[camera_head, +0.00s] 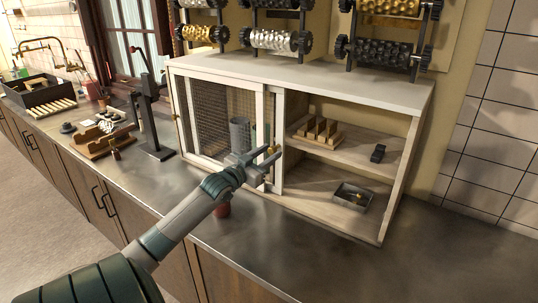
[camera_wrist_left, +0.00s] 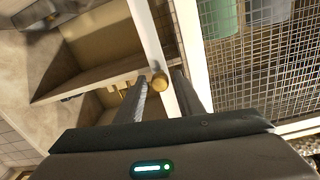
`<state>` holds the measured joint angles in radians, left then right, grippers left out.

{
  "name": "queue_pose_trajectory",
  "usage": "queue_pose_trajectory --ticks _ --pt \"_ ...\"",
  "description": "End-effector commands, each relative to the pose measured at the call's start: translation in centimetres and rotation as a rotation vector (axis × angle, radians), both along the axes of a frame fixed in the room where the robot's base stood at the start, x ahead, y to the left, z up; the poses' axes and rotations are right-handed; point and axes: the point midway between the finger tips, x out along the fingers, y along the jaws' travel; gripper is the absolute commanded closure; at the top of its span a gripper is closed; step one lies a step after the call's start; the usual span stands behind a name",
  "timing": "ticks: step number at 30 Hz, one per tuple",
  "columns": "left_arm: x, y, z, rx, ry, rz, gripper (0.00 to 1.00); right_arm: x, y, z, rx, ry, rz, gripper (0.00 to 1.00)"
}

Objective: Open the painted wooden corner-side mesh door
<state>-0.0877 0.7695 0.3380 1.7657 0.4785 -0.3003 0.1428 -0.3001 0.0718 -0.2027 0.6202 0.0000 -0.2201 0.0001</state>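The white-framed mesh door (camera_head: 222,117) covers the left part of a painted wooden cabinet (camera_head: 300,78). Its wire mesh also fills the right of the left wrist view (camera_wrist_left: 262,75). A round brass knob (camera_wrist_left: 160,82) sits on a white upright; it shows small beside my fingers in the head view (camera_head: 271,149). My left gripper (camera_head: 268,157) is at this upright with its fingers spread. In the wrist view the knob lies between the fingertips (camera_wrist_left: 163,82), with a gap visible on each side. Whether a finger touches it I cannot tell. My right gripper is not in view.
The cabinet's right part is uncovered, with a wooden rack (camera_head: 318,131) on the shelf and a metal tray (camera_head: 353,196) below. Patterned rollers (camera_head: 272,40) hang above. A black press (camera_head: 151,115) stands left of the cabinet. The counter's right is clear.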

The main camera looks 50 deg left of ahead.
Motion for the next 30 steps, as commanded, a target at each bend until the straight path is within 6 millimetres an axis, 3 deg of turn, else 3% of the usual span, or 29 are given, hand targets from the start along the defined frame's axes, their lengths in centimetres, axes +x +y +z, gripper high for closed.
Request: queue_pose_trajectory --ticks 17,30 --pt "-0.9 -0.2 -0.2 0.0 0.001 -0.001 0.6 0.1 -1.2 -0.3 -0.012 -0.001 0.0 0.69" --pt "-6.3 -1.3 -0.4 0.0 0.003 -0.001 0.6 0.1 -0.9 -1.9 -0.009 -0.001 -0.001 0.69"
